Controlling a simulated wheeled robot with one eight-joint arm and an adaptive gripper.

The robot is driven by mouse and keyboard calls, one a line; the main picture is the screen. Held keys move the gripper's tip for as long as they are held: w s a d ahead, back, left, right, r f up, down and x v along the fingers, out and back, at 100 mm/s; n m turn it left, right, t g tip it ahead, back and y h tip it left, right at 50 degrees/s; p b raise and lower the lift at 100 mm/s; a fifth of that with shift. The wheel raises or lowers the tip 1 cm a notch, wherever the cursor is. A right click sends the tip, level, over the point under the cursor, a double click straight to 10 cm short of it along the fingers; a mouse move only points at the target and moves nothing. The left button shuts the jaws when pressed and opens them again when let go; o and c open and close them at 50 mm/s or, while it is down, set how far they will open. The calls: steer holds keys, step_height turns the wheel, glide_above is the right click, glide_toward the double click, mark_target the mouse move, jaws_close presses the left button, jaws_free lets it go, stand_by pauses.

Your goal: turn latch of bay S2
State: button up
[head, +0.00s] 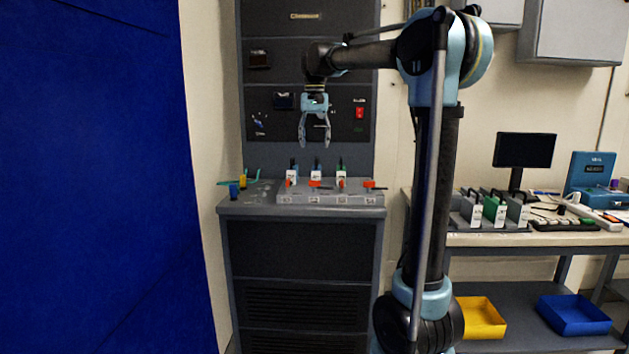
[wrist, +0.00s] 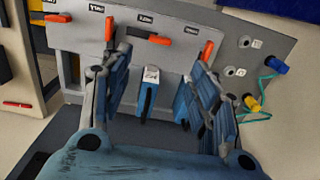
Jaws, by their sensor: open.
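The grey bay block (head: 330,199) stands on the cabinet ledge, with a row of orange latches on its front. The label of bay S2 (head: 314,199) is second from the left in the head view. Its latch (head: 314,184) lies sideways; it also shows in the wrist view (wrist: 160,40). A blue, white-labelled module (wrist: 147,95) stands behind that latch. My gripper (head: 316,145) is open and empty, pointing down above the block. In the wrist view its fingers (wrist: 160,75) spread on both sides of the module, apart from the latch. The left finger partly hides the block.
The latches of the first (head: 288,183) and third bays (head: 341,184) stand upright; the fourth (head: 370,184) lies sideways. Yellow and blue plugs (wrist: 263,85) with green cables lie beside the block. A bench (head: 550,239) with modules stands right; a blue curtain (head: 90,180) hangs left.

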step_height(320, 180, down, 13)
steer(key=shift+f, duration=0.2)
stand_by(0.3)
steer(key=c, duration=1.1)
